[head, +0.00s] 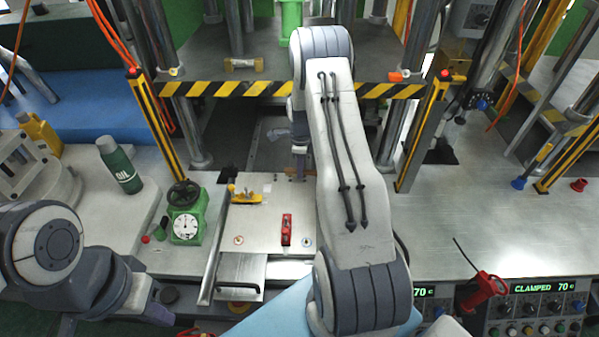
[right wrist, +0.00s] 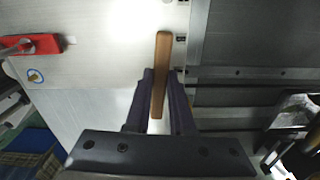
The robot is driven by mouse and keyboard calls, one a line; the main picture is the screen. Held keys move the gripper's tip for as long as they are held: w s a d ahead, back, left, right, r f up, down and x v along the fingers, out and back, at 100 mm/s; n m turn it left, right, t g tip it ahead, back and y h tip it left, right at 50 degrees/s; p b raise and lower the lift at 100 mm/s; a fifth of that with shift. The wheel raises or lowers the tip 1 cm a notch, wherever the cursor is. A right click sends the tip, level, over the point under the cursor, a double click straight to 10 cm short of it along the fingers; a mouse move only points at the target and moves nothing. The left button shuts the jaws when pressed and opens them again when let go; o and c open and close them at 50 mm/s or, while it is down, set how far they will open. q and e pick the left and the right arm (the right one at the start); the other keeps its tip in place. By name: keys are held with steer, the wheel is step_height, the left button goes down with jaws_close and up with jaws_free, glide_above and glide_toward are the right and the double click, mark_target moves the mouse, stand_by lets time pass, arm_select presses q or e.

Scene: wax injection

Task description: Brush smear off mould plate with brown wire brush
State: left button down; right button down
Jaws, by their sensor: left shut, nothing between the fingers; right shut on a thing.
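The brown wire brush (right wrist: 162,75) shows its wooden handle between the fingers of my right gripper (right wrist: 159,100) in the right wrist view. My right gripper is shut on it, over the right edge of the pale plate. Its bristles and any contact with the plate cannot be made out. The pale metal mould plate (head: 260,222) lies flat in front of the press in the head view; it also shows in the right wrist view (right wrist: 95,75). I cannot make out a clear smear. My right arm hides part of the scene. My left arm is at the lower left; its fingers are not visible.
On the plate are a red part (head: 286,230) and a yellow part (head: 243,196). A green dial gauge (head: 187,225) and green oil bottle (head: 120,166) stand to the left. Striped bars (head: 230,89) cross the press behind. Bench at the right is mostly clear.

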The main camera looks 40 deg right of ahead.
steer(key=shift+w+r, duration=0.15)
steer(key=shift+r, duration=0.35)
steer(key=shift+r+p, duration=0.75)
steer(key=shift+r, duration=0.1)
steer(key=shift+r+p, duration=0.7)
steer(key=shift+r, duration=0.4)
